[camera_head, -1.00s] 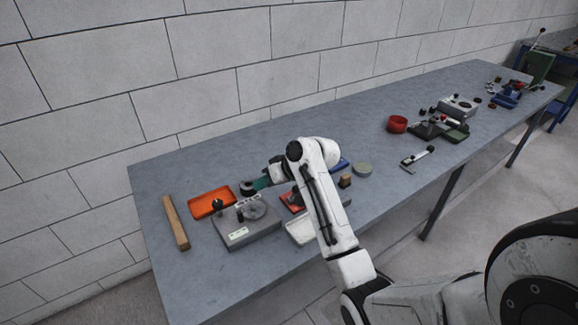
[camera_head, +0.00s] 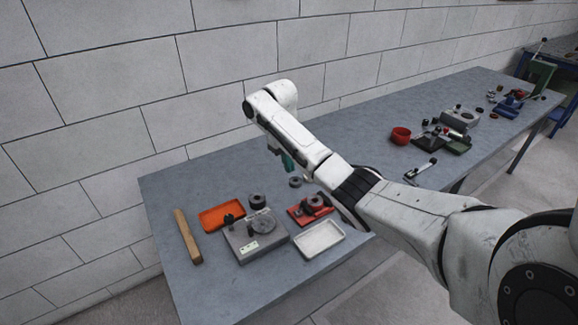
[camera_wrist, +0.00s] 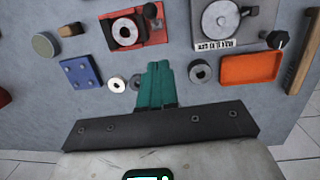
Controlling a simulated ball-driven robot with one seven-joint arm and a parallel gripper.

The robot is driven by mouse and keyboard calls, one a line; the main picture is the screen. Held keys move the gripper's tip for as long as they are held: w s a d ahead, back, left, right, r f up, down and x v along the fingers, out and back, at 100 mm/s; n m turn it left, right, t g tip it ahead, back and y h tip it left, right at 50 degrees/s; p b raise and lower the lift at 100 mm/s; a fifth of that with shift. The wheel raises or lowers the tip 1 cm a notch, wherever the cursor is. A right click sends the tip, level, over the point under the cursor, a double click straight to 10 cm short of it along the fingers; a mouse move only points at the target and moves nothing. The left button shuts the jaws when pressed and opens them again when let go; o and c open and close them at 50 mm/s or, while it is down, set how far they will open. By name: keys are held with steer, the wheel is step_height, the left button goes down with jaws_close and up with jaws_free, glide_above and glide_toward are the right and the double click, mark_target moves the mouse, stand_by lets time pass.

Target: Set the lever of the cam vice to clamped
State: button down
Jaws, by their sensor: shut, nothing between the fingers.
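I cannot tell for certain which fixture is the cam vice. A red fixture (camera_head: 297,213) with a grey round part and a dark knob lies on the table; it also shows at the top of the wrist view (camera_wrist: 151,37). Left of it in the head view is a grey box (camera_head: 254,246) with a round disc and a white label, seen at upper right in the wrist view (camera_wrist: 207,34). My gripper (camera_head: 289,168) points down above the table, behind the red fixture. Its teal fingers (camera_wrist: 157,66) are together with nothing between them, apart from both fixtures.
An orange tray (camera_head: 222,226), a white tray (camera_head: 319,239) and a wooden bar (camera_head: 187,237) lie around the fixtures. A blue plate (camera_wrist: 81,73) and loose rings (camera_wrist: 200,71) are near my gripper. More devices (camera_head: 447,138) stand farther right. A block wall is behind the table.

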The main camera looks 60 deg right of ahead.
mark_target(301, 209)
steer(key=s+a+f, duration=0.1)
steer(key=s+f, duration=0.3)
steer(key=f, duration=0.4)
steer(key=shift+a+f, duration=0.15)
steer(key=shift+f, duration=0.2)
